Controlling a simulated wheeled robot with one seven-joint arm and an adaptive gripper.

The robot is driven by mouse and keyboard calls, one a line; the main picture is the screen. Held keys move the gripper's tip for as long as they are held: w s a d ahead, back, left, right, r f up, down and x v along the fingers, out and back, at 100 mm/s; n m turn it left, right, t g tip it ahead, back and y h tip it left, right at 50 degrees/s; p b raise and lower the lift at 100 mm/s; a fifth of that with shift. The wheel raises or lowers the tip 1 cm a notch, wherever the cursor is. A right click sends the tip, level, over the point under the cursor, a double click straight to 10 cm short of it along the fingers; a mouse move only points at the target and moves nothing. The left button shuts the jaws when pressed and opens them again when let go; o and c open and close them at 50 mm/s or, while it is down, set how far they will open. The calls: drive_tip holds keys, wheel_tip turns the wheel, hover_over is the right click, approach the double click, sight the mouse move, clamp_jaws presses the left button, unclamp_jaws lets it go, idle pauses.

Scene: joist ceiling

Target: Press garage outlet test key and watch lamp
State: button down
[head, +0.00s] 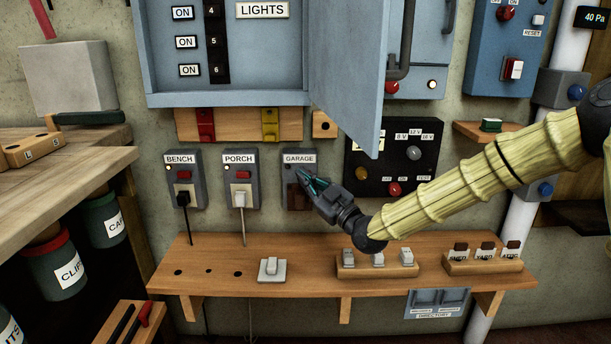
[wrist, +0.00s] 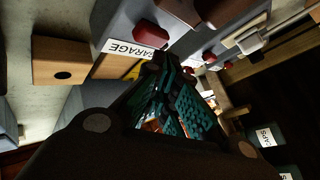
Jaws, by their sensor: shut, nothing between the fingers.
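The garage outlet (head: 291,205) is a grey wall box under a GARAGE label, right of the porch outlet. My gripper (head: 303,176) is shut and empty, its teal fingertips at the front of this box, covering part of it in the head view. In the wrist view the GARAGE label (wrist: 128,48) shows upside down, with a red key (wrist: 152,34) beside it. The fingertips (wrist: 165,62) are close to the box; whether they touch the key I cannot tell. I cannot make out a lit lamp on the garage outlet.
The porch outlet (head: 240,201) and bench outlet (head: 184,202) hold plugs and show small lit lamps. An open blue cabinet door (head: 350,70) juts out above my gripper. A wooden shelf (head: 330,280) with switches runs below. A black panel (head: 430,175) is to the right.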

drive_tip(key=shift+s, duration=0.25)
drive_tip(key=shift+s, duration=3)
